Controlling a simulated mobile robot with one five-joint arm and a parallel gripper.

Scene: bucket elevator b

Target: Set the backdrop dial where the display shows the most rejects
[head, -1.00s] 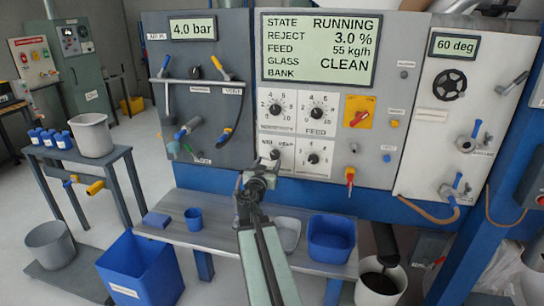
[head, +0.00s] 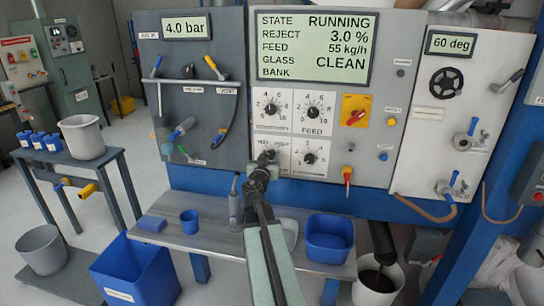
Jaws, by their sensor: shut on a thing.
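The display (head: 314,47) reads STATE RUNNING, REJECT 3.0 %, FEED 55 kg/h, GLASS CLEAN; the BANK line looks blank. Below it are four white dial plates. The lower-left dial (head: 271,155) sits behind my gripper (head: 266,160), which covers most of its knob and part of its markings. I take this as the backdrop dial, but cannot read its label. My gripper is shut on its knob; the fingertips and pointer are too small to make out. The upper-left dial (head: 270,107), the FEED dial (head: 314,110) and the lower-right dial (head: 310,157) are uncovered.
A yellow-and-red switch (head: 355,110) and a red-handled valve (head: 347,175) are right of the dials. Below is a bench (head: 205,238) with a blue cup (head: 190,221), a grey bottle (head: 235,208) and a blue tub (head: 329,238).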

